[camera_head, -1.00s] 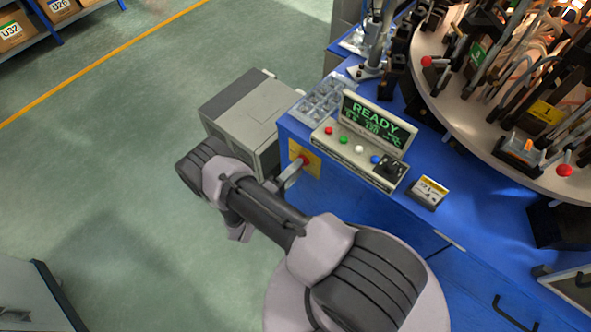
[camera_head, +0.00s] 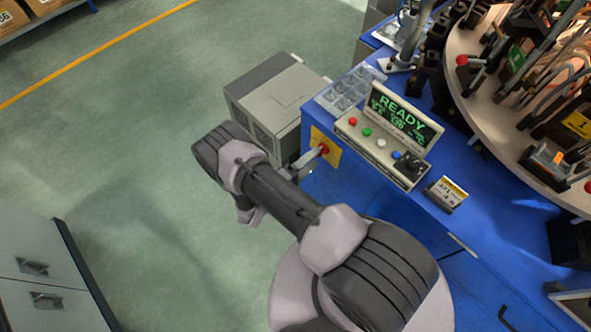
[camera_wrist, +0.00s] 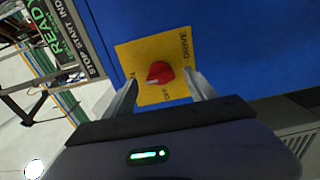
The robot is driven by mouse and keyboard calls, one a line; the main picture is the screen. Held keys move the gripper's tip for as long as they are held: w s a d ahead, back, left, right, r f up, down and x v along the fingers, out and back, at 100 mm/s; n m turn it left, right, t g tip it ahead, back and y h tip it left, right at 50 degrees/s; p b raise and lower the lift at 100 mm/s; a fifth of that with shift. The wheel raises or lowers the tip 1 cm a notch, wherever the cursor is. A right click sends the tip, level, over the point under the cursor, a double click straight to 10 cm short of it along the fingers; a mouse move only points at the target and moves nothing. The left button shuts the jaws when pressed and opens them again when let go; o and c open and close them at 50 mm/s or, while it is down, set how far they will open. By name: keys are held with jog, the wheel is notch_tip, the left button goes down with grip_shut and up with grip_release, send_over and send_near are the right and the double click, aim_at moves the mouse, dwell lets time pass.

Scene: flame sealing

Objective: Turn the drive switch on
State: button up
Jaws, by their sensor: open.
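The drive switch (camera_wrist: 159,73) is a red knob on a yellow plate (camera_wrist: 150,50) on the blue side of the machine bench. In the wrist view my gripper (camera_wrist: 163,90) is open, with one finger on each side of the knob and the knob showing between them. I cannot tell whether the fingers touch it. In the head view the red knob (camera_head: 323,150) and yellow plate (camera_head: 334,155) sit on the bench's end face, with a gripper finger beside the knob. Part of the plate's lettering is hidden by the fingers.
A control box with a "READY" screen (camera_head: 406,119) and several buttons stands on the blue bench above the switch. A grey box unit (camera_head: 270,100) stands on the floor left of it. A round table (camera_head: 480,85) is at right. Grey drawers (camera_head: 45,280) stand lower left; open floor lies between.

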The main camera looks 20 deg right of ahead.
jog(key=p+v, duration=0.1)
jog(key=v, duration=1.5)
jog(key=shift+r, duration=0.2)
notch_tip(320, 180, up, 24)
jog(key=d+m+g+y, duration=0.1)
jog(key=m+g+y, duration=0.5)
jog(key=g+y, duration=0.25)
jog(key=s+r+m+t+y, duration=0.1)
jog(key=s+r+t+y, duration=0.3)
jog(key=r, duration=0.5)
jog(key=s+r+m+t+y, duration=0.1)
jog(key=s+r+t+y, duration=0.3)
jog(key=r, duration=0.6)
jog(key=shift+s+r+y, duration=0.25)
jog(key=shift+s+y, duration=1)
jog(key=shift+s, duration=0.05)
jog(key=shift+a, duration=0.2)
